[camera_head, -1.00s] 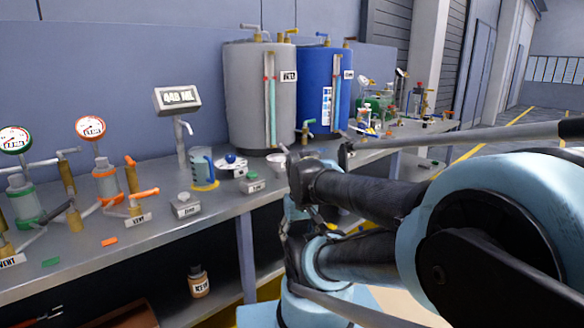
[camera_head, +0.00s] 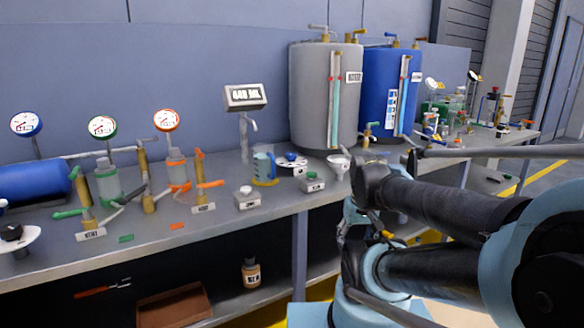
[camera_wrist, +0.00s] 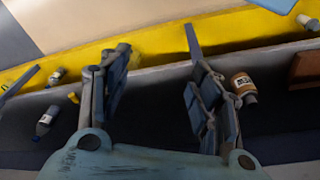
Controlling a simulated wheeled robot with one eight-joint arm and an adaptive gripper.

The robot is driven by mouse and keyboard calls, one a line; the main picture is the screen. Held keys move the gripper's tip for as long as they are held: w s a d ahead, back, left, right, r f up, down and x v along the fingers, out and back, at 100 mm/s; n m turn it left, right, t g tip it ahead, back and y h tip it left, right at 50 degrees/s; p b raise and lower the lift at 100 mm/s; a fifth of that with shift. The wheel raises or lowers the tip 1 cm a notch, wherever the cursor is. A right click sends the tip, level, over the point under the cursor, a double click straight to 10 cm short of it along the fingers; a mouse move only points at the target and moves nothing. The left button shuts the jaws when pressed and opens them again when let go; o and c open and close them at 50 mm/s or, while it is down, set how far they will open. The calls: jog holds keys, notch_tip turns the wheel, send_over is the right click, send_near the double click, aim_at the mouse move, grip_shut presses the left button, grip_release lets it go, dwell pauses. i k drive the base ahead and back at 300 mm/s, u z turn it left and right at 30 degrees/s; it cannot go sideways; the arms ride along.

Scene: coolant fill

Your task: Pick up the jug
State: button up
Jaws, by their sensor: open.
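The jug (camera_head: 264,166) is a small clear-blue measuring jug with a handle. It stands upright on a yellow round base on the bench, below and right of the spout under a digital display (camera_head: 245,97). The jug does not show in the wrist view. My gripper (camera_wrist: 158,75) shows in the wrist view with its two fingers spread wide apart and nothing between them. It faces the dark lower shelf area, away from the jug. In the head view my arm fills the right side, and the gripper's fingers cannot be made out there.
A grey tank (camera_head: 312,100) and a blue tank (camera_head: 380,95) stand behind the jug. Small boxes (camera_head: 247,200) and a white funnel (camera_head: 338,166) sit near it. Gauges and valves (camera_head: 103,180) crowd the left. A labelled bottle (camera_head: 251,272) and brown tray (camera_head: 175,305) are below.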

aim_at(264, 162)
jog(key=u, duration=0.75)
jog(key=k, duration=1.65)
jog(key=z, duration=0.85)
jog(key=i, duration=1.05)
